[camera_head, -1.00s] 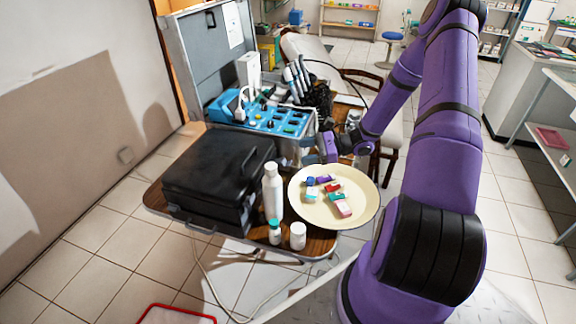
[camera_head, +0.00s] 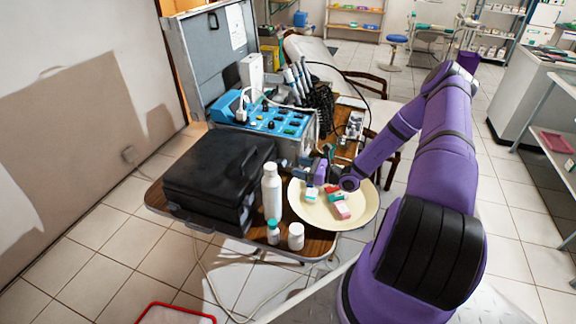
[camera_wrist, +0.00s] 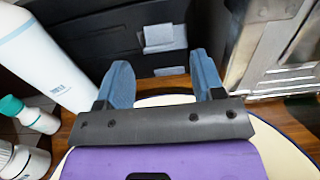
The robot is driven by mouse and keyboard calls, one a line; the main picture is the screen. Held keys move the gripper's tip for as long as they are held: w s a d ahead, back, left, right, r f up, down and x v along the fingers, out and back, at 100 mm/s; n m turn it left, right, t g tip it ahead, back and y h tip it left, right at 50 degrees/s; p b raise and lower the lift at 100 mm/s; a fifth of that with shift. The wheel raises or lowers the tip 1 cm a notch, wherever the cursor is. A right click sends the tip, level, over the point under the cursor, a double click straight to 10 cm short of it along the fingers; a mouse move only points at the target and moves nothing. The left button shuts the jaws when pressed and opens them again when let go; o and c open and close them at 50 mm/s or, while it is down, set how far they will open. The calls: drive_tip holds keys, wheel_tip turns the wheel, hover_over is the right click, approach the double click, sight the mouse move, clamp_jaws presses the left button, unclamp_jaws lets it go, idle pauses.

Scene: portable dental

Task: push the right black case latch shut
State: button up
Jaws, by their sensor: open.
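The black case (camera_head: 215,172) lies closed on the wooden table at the left. In the wrist view its dark side (camera_wrist: 110,35) is ahead, with one light grey latch flap (camera_wrist: 162,38) on it. A small grey plate (camera_wrist: 170,71) sits below the flap, with a dark gap between them. My gripper (camera_wrist: 162,82) is open and empty. Its two blue-grey fingers point at the case side, one on each side of the latch in the picture, and contact cannot be told. In the head view my gripper (camera_head: 310,168) is right of the case, above the plate's back rim.
A cream plate (camera_head: 358,217) with several small coloured items lies under my wrist. A white bottle (camera_head: 271,190) and two small bottles stand left of it. A blue-topped metal unit (camera_head: 275,122) stands behind; its metal side (camera_wrist: 262,55) is close on the right in the wrist view.

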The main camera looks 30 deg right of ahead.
sight(290, 165)
drive_tip(key=shift+x, duration=2.55)
clamp_jaws()
